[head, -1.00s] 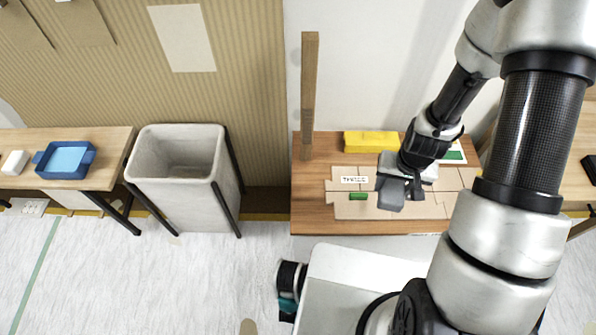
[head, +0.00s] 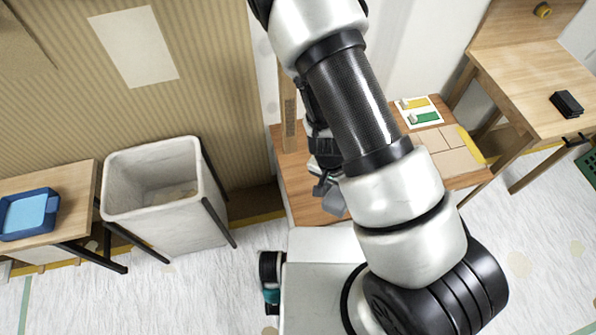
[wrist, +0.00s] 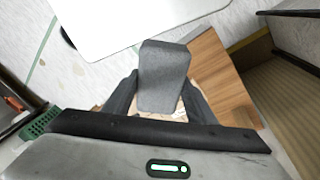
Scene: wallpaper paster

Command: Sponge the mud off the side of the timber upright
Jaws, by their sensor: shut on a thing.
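The timber upright (head: 289,112) stands at the back left of the wooden table (head: 300,190). Its lower part is partly behind my arm, and a darker patch shows on its face. My gripper (head: 324,182) is over the left part of the table, in front of and right of the upright, apart from it. It is shut on a grey sponge (head: 334,202). In the wrist view the grey sponge (wrist: 163,75) sits between the two dark fingers (wrist: 160,103). The upright is not clearly seen there.
A pale bin (head: 165,215) stands left of the table. A blue tray (head: 28,214) lies on the far-left table. Pale boards (head: 447,148) and colour cards (head: 418,110) lie on the right of the middle table. A black block (head: 566,103) is on the right table.

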